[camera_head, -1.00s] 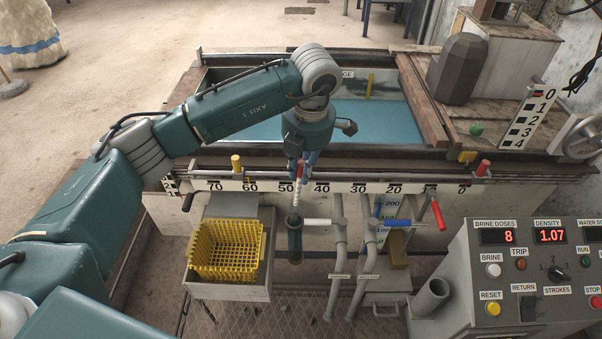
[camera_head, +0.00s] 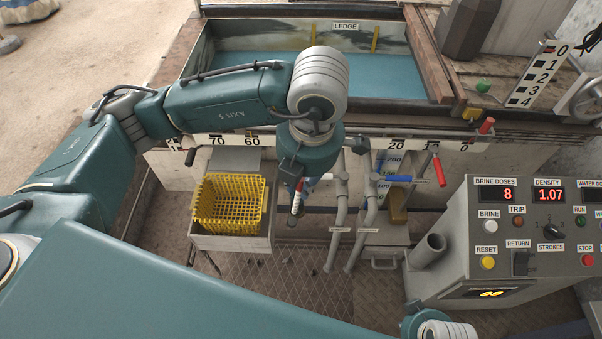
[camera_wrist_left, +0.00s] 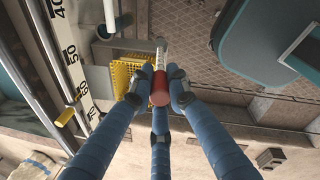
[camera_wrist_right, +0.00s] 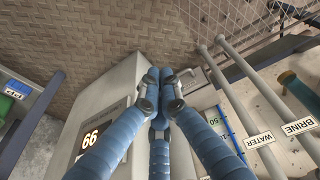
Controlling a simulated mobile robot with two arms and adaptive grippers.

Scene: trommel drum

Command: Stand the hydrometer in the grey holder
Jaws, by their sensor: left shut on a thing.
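The hydrometer (camera_head: 296,204) has a red top and a pale stem. My left gripper (camera_head: 299,187) is shut on it near the red top, and it hangs nearly upright, tip down. The left wrist view shows its red end (camera_wrist_left: 160,90) between the fingers; its lower end is hard to make out. The grey holder (camera_head: 430,250) is an open, slightly tilted tube at the control panel's left side. The hydrometer is apart from it, to its left. My right gripper (camera_wrist_right: 158,78) is shut with its fingertips together, nothing visible between them; its fingers are out of the head view.
A yellow basket (camera_head: 230,203) stands left of the hydrometer. The control panel (camera_head: 520,225) is at right. A red-handled lever (camera_head: 439,170) stands above the holder. The floor in front is clear.

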